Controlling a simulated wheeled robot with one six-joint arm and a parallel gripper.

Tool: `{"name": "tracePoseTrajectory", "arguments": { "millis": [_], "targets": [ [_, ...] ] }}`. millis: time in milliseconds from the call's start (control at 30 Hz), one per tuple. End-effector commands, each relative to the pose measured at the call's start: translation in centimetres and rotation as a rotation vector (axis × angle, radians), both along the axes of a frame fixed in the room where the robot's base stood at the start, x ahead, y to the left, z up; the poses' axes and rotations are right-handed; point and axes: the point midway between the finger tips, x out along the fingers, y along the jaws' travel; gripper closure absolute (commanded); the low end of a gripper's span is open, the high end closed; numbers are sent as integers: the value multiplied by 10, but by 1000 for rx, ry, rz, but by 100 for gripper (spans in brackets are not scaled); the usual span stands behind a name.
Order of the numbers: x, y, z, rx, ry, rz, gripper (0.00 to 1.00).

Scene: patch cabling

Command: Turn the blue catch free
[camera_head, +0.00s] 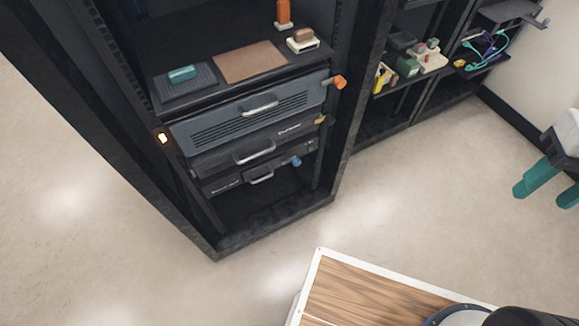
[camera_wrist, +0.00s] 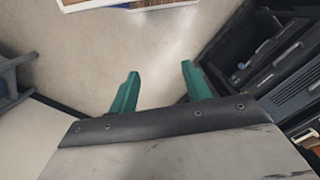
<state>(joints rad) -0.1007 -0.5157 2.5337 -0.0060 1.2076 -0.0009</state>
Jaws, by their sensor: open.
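The blue catch (camera_head: 296,161) sticks out at the right end of the lowest dark unit (camera_head: 235,181) in the rack, in the head view. My gripper (camera_head: 541,197) is at the right edge of the head view, well to the right of the rack and apart from the catch. Its two teal fingers are spread with nothing between them. They also show in the wrist view (camera_wrist: 160,69), above bare floor.
Above it are a yellow-orange catch (camera_head: 320,120) and an orange catch (camera_head: 340,82) on the upper units. A rack post (camera_head: 345,120) stands just right of the catches. Shelves with small items (camera_head: 410,60) are further right. Open floor (camera_head: 430,190) lies between rack and gripper.

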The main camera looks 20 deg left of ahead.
Motion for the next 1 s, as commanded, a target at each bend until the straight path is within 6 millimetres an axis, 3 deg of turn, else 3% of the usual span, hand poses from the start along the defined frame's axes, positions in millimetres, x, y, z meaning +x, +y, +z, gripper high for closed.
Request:
{"name": "tracePoseTrajectory", "arguments": {
  "millis": [267, 467, 700, 1000],
  "targets": [
    [64, 43, -74, -37, 136, 113, 51],
    [114, 83, -148, -53, 121, 163, 51],
    [161, 141, -260, -40, 28, 200, 51],
    [187, 216, -420, 59, -165, 205, 51]
  ]
}}
